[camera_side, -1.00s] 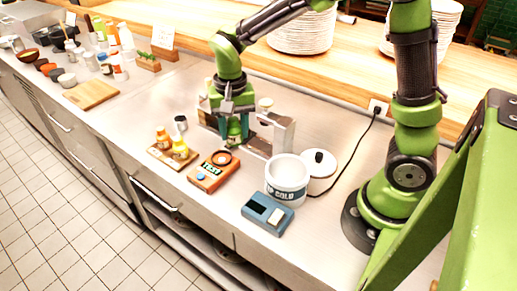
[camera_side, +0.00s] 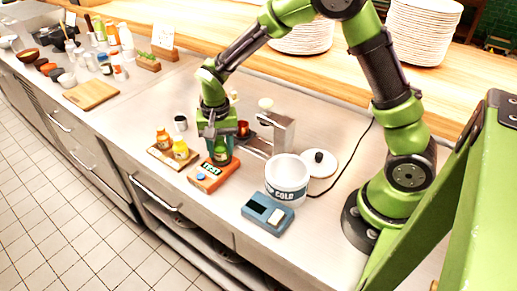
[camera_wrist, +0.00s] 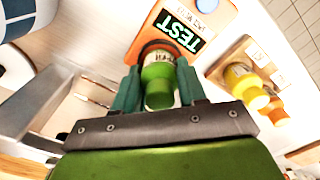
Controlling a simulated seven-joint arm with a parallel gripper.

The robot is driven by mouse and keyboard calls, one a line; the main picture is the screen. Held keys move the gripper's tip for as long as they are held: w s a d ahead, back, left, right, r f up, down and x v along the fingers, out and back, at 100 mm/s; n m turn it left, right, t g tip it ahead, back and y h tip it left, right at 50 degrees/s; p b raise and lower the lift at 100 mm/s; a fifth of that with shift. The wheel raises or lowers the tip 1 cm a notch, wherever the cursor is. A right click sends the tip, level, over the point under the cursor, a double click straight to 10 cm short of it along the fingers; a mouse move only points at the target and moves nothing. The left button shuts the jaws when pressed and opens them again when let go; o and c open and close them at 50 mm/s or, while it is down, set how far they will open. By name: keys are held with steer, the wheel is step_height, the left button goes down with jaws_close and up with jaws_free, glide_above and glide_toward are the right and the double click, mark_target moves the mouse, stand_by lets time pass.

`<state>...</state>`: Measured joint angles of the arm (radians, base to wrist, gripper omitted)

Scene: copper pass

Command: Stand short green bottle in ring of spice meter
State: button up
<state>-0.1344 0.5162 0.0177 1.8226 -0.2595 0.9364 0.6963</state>
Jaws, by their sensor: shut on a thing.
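The short green bottle (camera_wrist: 158,80) is between the fingers of my gripper (camera_wrist: 158,88), which is shut on it. In the side view my gripper (camera_side: 219,150) points down over the orange spice meter (camera_side: 205,180), with the bottle (camera_side: 221,156) low between the fingers. The meter also shows in the wrist view (camera_wrist: 218,15), with a screen reading TEST. Its dark ring (camera_wrist: 152,46) shows around or just behind the far end of the bottle. I cannot tell whether the bottle's base touches the meter. The fingers hide much of the ring in the side view.
A wooden board (camera_side: 161,159) with two bottles, orange (camera_side: 162,137) and yellow (camera_side: 180,149), stands left of the meter. A white COLD tub (camera_side: 286,182) and a blue device (camera_side: 267,214) are at the right. A grey stand (camera_side: 277,128) is behind.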

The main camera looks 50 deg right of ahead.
mark_target(219, 138)
steer(key=shift+f, duration=0.2)
steer(key=o, duration=1.1)
steer(key=shift+f, duration=0.1)
step_height(219, 138, up, 12)
steer(key=shift+r, duration=0.2)
steer(key=s+d+r+n+t+y, duration=0.1)
steer(key=s+r+n+t, duration=0.1)
steer(key=s, duration=0.7)
steer(key=s+d+r+n+t+y, duration=0.1)
steer(key=s+d+r+n+t, duration=0.1)
steer(key=s+r+t, duration=0.3)
steer(key=s+r+n, duration=0.1)
steer(key=s, duration=0.3)
